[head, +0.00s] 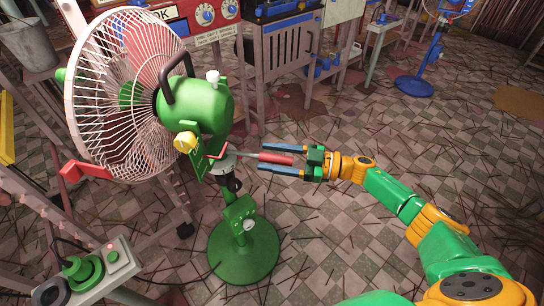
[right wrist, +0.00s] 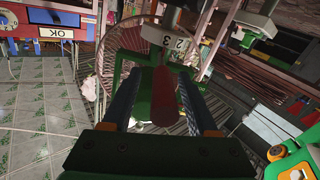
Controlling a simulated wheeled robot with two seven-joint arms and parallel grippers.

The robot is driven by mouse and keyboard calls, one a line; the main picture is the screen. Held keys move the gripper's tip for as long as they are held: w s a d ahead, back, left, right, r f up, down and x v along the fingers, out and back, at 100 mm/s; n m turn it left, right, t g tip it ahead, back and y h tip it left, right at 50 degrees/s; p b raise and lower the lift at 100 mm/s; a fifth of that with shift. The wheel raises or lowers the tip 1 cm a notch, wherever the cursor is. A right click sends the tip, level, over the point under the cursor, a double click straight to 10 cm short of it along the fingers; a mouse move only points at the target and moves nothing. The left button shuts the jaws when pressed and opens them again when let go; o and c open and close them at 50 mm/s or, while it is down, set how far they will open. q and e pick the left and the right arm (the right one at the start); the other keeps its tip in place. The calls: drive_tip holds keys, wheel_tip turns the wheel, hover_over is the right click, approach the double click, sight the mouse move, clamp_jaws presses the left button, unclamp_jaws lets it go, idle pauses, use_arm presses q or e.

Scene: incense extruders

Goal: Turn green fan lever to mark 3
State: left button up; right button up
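The green fan (head: 205,105) with a white wire cage stands on a round green base at centre-left. Its lever (head: 270,158) has a red grip on a thin metal rod, pointing right from the fan's neck. My right gripper (head: 261,157) is open, its blue fingers on either side of the red grip, with gaps visible. In the right wrist view the red grip (right wrist: 163,98) lies between the two fingers. Beyond it a pale mark plate (right wrist: 168,38) shows a 2 and a 3; which mark the lever points to is unclear. My left gripper is not in view.
A grey bucket (head: 28,45) is at upper left. A blue fan (head: 414,85) stands far right. The tiled floor, strewn with thin sticks, is mostly open at right.

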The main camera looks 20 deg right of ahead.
drive_tip(key=shift+s, duration=0.1)
drive_tip(key=v, duration=0.7)
